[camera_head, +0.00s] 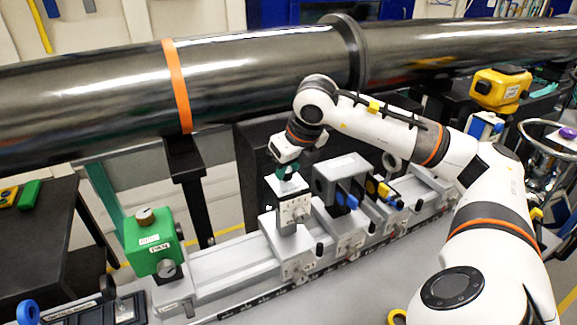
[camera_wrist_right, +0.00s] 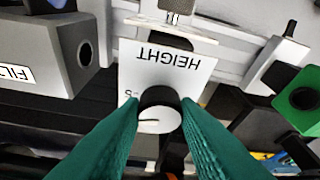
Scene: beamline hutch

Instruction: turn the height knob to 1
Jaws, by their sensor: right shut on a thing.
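The height knob (camera_wrist_right: 158,112) is black with a pale face and a dark pointer line. In the head view my right gripper (camera_head: 286,172) points down over a light grey stage (camera_head: 292,212) on the rail. The knob is hidden there by the gripper. My left gripper is not in view.
A grey box labelled FILT (camera_wrist_right: 45,50) and a green part (camera_wrist_right: 298,98) flank the knob. In the head view a green box (camera_head: 150,242) stands to the left on the bench. More stages (camera_head: 345,180) stand close on the right. A large dark pipe (camera_head: 260,75) runs behind.

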